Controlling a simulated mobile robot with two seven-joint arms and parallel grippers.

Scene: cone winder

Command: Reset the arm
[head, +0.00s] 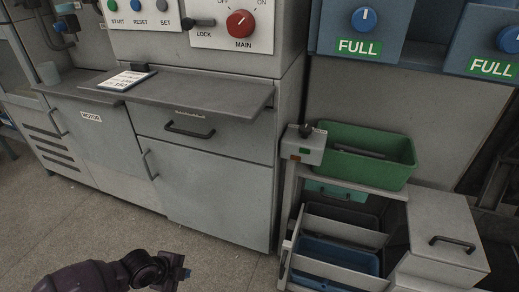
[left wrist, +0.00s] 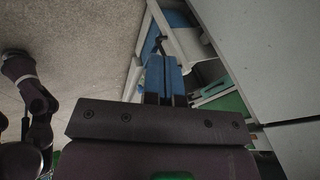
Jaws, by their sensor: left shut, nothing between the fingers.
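My left arm comes in at the bottom left of the head view. Its gripper (head: 183,272) is low above the floor, in front of the grey cabinet and apart from it. In the left wrist view, the blue fingers (left wrist: 164,76) are together with nothing between them. My right gripper does not show in the head view. Dark links of mine show at the left of the left wrist view.
A grey cabinet (head: 215,190) with a projecting shelf (head: 190,90) stands ahead. A control panel with a red MAIN knob (head: 240,23) is above it. A rack with a green bin (head: 400,177) and a blue bin (head: 340,255) stands right. Floor (head: 60,220) at left is clear.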

